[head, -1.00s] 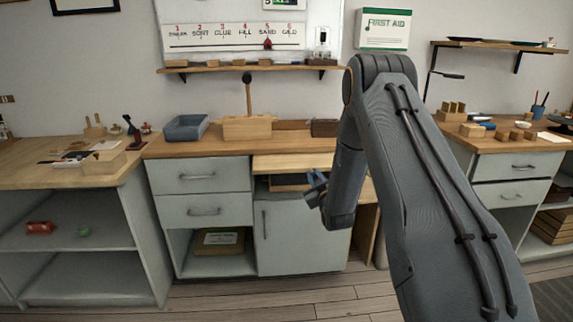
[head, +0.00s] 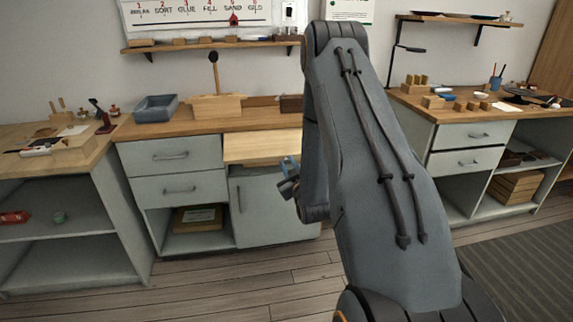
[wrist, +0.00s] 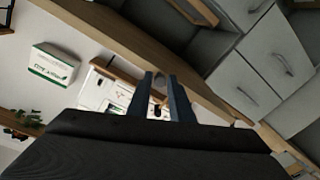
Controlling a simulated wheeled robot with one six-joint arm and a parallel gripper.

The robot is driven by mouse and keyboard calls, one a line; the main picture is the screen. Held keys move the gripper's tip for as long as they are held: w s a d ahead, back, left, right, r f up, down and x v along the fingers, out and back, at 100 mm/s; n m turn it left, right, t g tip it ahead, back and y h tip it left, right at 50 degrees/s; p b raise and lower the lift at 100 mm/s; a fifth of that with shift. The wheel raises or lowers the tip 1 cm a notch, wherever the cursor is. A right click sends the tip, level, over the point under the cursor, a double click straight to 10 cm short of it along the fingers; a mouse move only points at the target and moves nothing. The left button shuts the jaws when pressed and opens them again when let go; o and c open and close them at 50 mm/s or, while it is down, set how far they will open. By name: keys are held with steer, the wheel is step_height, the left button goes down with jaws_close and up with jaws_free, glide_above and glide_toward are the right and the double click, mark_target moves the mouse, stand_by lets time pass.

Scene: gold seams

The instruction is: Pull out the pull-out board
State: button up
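The pull-out board (head: 262,147) is a pale wooden panel in the head view. It sticks out from under the counter top, above the grey cupboard door and to the right of the drawers. My gripper (head: 288,164) is at the board's right front corner in the head view, partly hidden by my arm. Contact with the board cannot be told. In the wrist view my gripper (wrist: 162,78) shows two dark fingers apart, with nothing seen between them. My arm hides the area right of the board.
The counter (head: 190,124) carries a blue-grey tray (head: 155,108) and a wooden block with an upright mallet (head: 214,105). Drawers (head: 172,155) and an open cubby lie left of the cupboard door (head: 270,208). Another bench (head: 475,115) stands right. The floor in front is clear.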

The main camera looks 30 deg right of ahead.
steer(key=shift+o, duration=1.3)
steer(key=v, duration=0.7)
steer(key=shift+s+b, duration=0.4)
steer(key=shift+b, duration=0.05)
steer(key=shift+w+a, duration=0.1)
steer(key=shift+a, duration=0.05)
steer(key=s+a+r+m+g+y+p, duration=0.1)
steer(key=s+a+g, duration=0.25)
steer(key=a, duration=0.25)
steer(key=s+a+r+g+y, duration=0.1)
steer(key=s+a+g+y, duration=0.1)
steer(key=a+g, duration=0.35)
steer(key=s+a+r+g, duration=0.2)
steer(key=s+a+g, duration=0.1)
steer(key=s, duration=0.4)
steer(key=s+a+r+m+g+p, duration=0.1)
steer(key=s+a, duration=0.3)
steer(key=s, duration=0.4)
steer(key=s+a+r+g+y, duration=0.1)
steer(key=s+a+r+g, duration=0.2)
steer(key=s, duration=0.5)
steer(key=shift+a+m+g, duration=0.4)
steer(key=shift+a+g, duration=0.15)
steer(key=shift+g, duration=0.25)
